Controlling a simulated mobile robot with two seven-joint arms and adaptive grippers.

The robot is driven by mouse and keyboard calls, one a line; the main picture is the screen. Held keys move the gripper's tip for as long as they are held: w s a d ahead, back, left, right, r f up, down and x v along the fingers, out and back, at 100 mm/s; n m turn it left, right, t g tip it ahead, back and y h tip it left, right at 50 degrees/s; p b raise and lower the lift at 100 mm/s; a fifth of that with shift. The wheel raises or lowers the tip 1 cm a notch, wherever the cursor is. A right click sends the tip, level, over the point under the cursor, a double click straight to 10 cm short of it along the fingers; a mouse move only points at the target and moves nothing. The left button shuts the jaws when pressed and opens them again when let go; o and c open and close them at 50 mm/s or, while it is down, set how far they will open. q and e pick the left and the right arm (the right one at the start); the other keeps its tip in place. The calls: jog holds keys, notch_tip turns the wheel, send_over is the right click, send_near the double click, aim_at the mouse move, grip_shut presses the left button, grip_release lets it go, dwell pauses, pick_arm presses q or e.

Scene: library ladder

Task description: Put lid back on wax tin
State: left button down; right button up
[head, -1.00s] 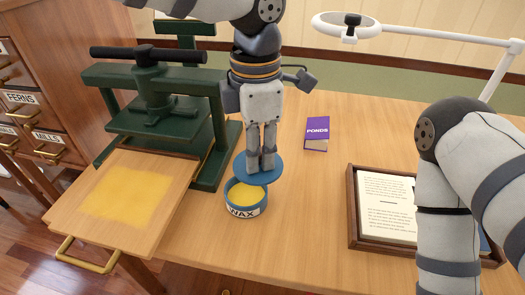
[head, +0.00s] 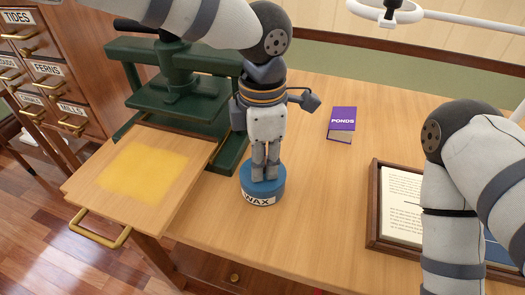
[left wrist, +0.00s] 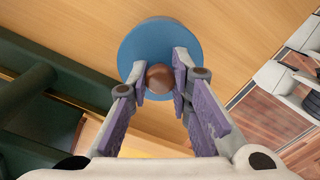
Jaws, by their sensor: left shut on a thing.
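The wax tin (head: 262,198), blue with a white WAX label, stands upright on the wooden table. Its blue lid (head: 276,179) now sits over the tin's top, covering the yellow wax. I cannot tell whether it is pressed fully down. My left gripper (head: 265,175) points straight down, shut on the lid's knob. In the left wrist view the brown round knob (left wrist: 160,79) is between the fingertips, with the blue lid (left wrist: 134,47) behind it. The tin is hidden under the lid there. My right gripper is out of view; only my right arm shows.
A green press (head: 172,95) stands at the back left of the tin, near my left arm. A yellow-stained board (head: 105,205) is at the left. A purple PONDS book (head: 341,124) and a framed page (head: 375,215) are to the right. Table between is clear.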

pick_arm(q)
jog(key=shift+r, duration=0.1)
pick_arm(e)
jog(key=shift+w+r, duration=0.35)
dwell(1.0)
pick_arm(q)
jog(key=shift+f+p, duration=0.25)
jog(key=shift+p, duration=0.1)
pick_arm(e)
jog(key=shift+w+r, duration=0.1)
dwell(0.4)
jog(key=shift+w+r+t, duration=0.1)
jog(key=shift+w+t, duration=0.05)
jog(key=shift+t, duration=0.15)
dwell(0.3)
pick_arm(q)
jog(key=c, duration=1.4)
grip_release()
jog(key=shift+o, duration=0.6)
jog(key=o, duration=0.4)
